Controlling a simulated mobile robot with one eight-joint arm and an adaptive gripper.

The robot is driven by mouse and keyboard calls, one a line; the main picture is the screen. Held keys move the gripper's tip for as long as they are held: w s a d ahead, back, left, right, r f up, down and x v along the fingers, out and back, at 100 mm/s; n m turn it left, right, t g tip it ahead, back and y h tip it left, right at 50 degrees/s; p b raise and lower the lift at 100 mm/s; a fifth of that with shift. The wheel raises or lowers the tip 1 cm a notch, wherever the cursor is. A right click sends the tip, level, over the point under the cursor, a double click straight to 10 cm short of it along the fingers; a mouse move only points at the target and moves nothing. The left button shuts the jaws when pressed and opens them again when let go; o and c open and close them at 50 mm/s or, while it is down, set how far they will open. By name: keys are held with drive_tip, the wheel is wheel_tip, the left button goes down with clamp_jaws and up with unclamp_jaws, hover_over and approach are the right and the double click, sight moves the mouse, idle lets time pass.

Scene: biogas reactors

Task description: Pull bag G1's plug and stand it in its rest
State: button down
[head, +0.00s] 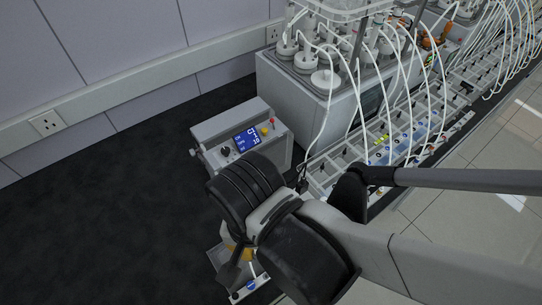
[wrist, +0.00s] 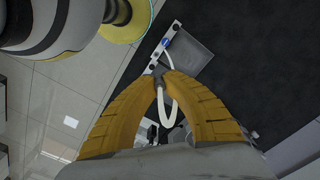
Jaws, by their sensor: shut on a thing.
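My gripper (wrist: 160,72) has its two orange fingers closed at the tips on a small dark plug (wrist: 158,69) in the wrist view. A white tube (wrist: 166,108) loops between the fingers and runs up past the tips. Just beyond them is a grey bag (wrist: 188,54) beside a pale rail with a blue round mark (wrist: 166,42); no label can be read. In the head view my wrist covers most of the gripper; a bit of orange finger (head: 240,254) shows above the rail end (head: 252,286). I cannot make out the plug's rest.
A grey control box (head: 240,138) with a blue display stands behind my arm. A water bath (head: 320,85) with several bottles and white tubes stands beyond. A long rack (head: 400,135) of tubes and coloured marks runs up to the right. Dark bench top (head: 100,210) is clear at left.

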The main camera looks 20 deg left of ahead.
drive_tip(key=b, duration=1.7)
hover_over(266, 277)
drive_tip(key=s+a, duration=0.1)
drive_tip(key=shift+a+f, duration=0.15)
drive_tip(key=shift+f, duration=9.9)
drive_tip(key=shift+w+d+f, duration=0.15)
drive_tip(key=shift+w+d, duration=0.35)
drive_tip(key=shift+d, duration=0.15)
drive_tip(key=shift+f+b, duration=0.9)
drive_tip(key=shift+b, duration=0.1)
drive_tip(key=c, duration=1.5)
unclamp_jaws()
drive_tip(key=shift+o, duration=0.2)
